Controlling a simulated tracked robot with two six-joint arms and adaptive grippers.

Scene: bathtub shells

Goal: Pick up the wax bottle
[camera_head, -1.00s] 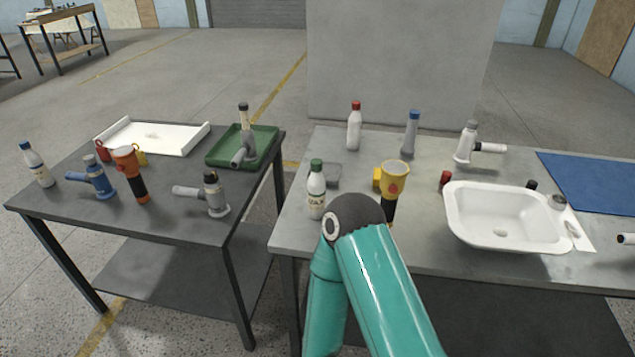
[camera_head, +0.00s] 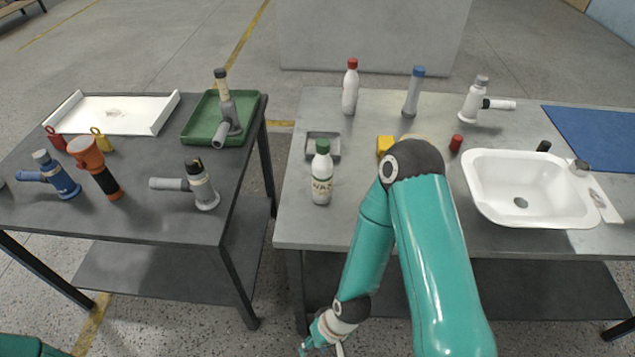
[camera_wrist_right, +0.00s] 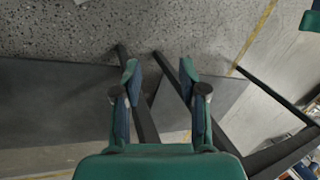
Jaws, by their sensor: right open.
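My right gripper (camera_head: 322,347) is low in the head view, in front of the table and well apart from the bottle. In the right wrist view my right gripper (camera_wrist_right: 160,75) has its fingers spread with nothing between them, and the bottle does not show. My left gripper is not in view.
My right elbow hides part of a yellow object (camera_head: 385,145) right of the bottle. A white basin (camera_head: 480,200), red-capped bottle (camera_head: 350,90) and blue-capped bottle (camera_head: 413,95) stand farther off. A dark table (camera_head: 130,222) with several tools stands left, across a gap.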

